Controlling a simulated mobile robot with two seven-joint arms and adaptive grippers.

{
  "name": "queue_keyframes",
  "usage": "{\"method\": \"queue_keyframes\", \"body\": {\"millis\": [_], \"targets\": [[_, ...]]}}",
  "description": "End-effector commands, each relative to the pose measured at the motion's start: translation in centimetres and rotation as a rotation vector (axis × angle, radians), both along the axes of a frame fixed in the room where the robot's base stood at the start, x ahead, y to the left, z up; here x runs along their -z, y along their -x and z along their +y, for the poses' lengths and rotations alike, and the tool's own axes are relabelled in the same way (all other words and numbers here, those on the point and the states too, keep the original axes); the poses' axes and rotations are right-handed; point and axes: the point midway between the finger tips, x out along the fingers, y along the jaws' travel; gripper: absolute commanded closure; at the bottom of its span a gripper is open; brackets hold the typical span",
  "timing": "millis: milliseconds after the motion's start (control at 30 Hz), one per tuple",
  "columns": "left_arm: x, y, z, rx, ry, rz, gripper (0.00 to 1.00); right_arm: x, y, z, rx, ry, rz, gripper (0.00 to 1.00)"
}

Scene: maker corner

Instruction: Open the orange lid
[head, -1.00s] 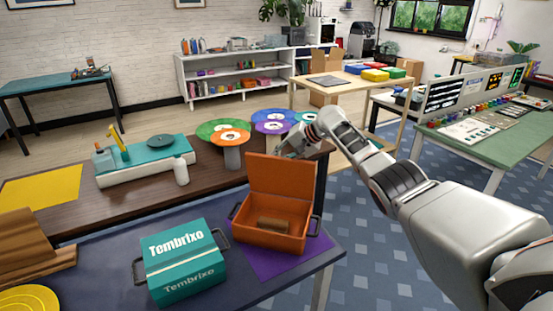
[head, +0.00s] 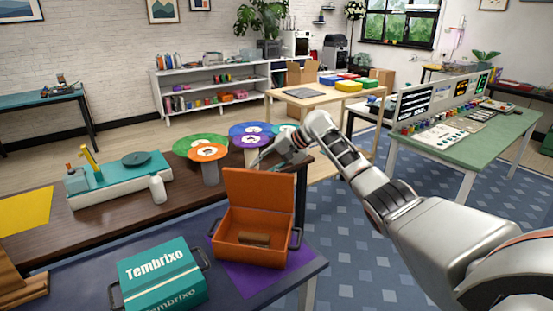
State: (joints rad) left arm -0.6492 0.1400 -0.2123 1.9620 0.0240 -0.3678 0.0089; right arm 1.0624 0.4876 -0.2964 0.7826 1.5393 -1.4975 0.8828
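The orange box (head: 238,252) stands on a purple mat on the near table. Its orange lid (head: 258,193) stands raised, roughly upright, at the back edge. The inside is exposed, with a small brown block (head: 255,239) in it. My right gripper (head: 259,161) is just beyond and above the lid's top edge and appears apart from it. Its fingers are small and partly blurred against the background, so I cannot tell whether they are open. My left gripper is out of view.
A teal Tembrixo box (head: 160,275) stands left of the orange box. Behind are a dark wooden table with a white bottle (head: 158,190), a teal-topped device (head: 120,178) and round colored discs on stands (head: 208,152). Blue tiled floor is free at right.

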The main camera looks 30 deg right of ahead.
Motion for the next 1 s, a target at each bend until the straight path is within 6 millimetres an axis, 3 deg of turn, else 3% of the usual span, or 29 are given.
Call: {"method": "queue_keyframes", "body": {"millis": [400, 800, 933, 1000], "targets": [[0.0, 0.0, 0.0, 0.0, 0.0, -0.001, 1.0, -4.5, 3.8, -3.1, 0.001, 0.003, 0.003, 0.66], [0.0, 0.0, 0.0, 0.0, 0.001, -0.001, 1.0, -5.0, 4.3, -3.4, -0.001, 0.002, 0.004, 0.66], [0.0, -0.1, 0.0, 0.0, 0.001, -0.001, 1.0, -5.0, 4.3, -3.4, -0.001, 0.002, 0.004, 1.0], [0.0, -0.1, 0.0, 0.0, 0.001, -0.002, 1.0, -5.0, 4.2, -3.4, -0.001, 0.002, 0.004, 1.0]]}}
